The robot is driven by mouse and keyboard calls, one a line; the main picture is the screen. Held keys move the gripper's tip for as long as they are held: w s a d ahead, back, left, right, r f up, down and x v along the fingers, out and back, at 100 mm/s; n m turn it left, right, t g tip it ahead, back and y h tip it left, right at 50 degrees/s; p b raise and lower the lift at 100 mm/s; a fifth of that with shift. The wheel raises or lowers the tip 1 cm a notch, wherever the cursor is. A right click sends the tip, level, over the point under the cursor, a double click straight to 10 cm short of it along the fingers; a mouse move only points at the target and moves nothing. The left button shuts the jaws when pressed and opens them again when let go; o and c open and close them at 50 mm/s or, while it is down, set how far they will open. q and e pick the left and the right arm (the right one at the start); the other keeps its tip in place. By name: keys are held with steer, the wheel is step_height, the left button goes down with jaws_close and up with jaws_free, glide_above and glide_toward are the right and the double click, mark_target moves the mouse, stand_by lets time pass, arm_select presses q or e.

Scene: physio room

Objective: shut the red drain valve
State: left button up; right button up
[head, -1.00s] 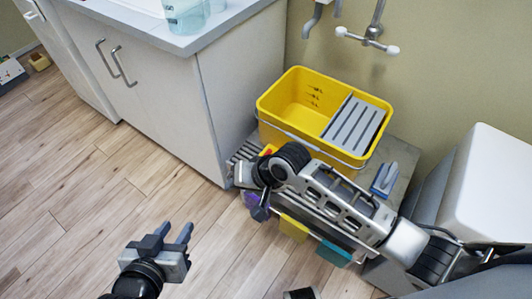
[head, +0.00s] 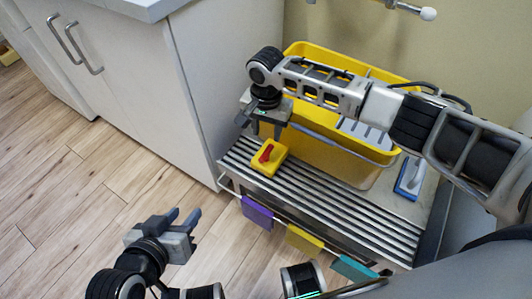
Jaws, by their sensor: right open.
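The red drain valve (head: 266,153) is a small red handle on a yellow block at the left end of a slatted metal stand, in front of the yellow bucket. The handle lies slantwise across the block. My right gripper (head: 267,131) is open and points down just above and behind the valve, with nothing between its fingers. It looks apart from the handle. My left gripper (head: 184,217) is open and empty, over the floor to the left of the stand.
The yellow bucket (head: 330,158) stands on the slatted stand (head: 335,205), partly hidden by my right arm. A blue and white brush (head: 409,178) lies to its right. Purple, yellow and teal tags hang along the front edge. A white cabinet (head: 190,90) stands close on the left.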

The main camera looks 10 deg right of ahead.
mark_target(266, 152)
step_height(266, 152, down, 6)
steer(key=shift+f+b, duration=0.2)
steer(key=shift+b, duration=0.85)
step_height(266, 152, down, 2)
steer(key=shift+f+b, duration=0.2)
steer(key=shift+b, duration=0.3)
steer(key=shift+f, duration=0.65)
arm_select(q)
steer(key=shift+w+d+f+t+h, duration=0.15)
steer(key=shift+w+d+t+h, duration=0.05)
steer(key=shift+d, duration=0.15)
steer(key=shift+w+d+f+t+h, duration=0.1)
steer(key=shift+w+d+t+h, duration=0.1)
steer(key=shift+d, duration=0.15)
